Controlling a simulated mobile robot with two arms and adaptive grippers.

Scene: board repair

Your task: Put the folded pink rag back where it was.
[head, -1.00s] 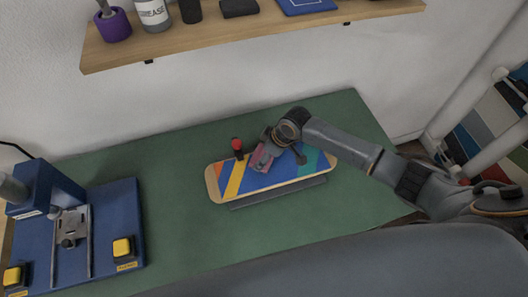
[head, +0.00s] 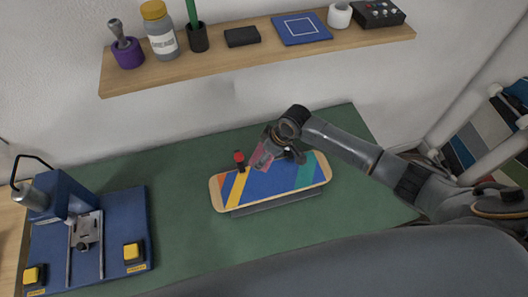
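The folded pink rag (head: 263,152) is at my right gripper (head: 268,151), which reaches in from the right and appears shut on it. The rag is tilted and appears over the far edge of the striped skateboard deck (head: 285,182). The gripper partly hides the rag. On the shelf, a blue square mat with a white square outline (head: 302,28) lies flat and empty. My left gripper is not in view.
The wooden shelf (head: 190,74) also holds a purple cup (head: 127,53), a grease bottle (head: 161,32), a black cup (head: 198,38), a black block (head: 242,37), a white cup (head: 339,16) and a control box (head: 378,13). A red-topped tool (head: 239,158) stands by the deck. A blue press (head: 75,220) is left.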

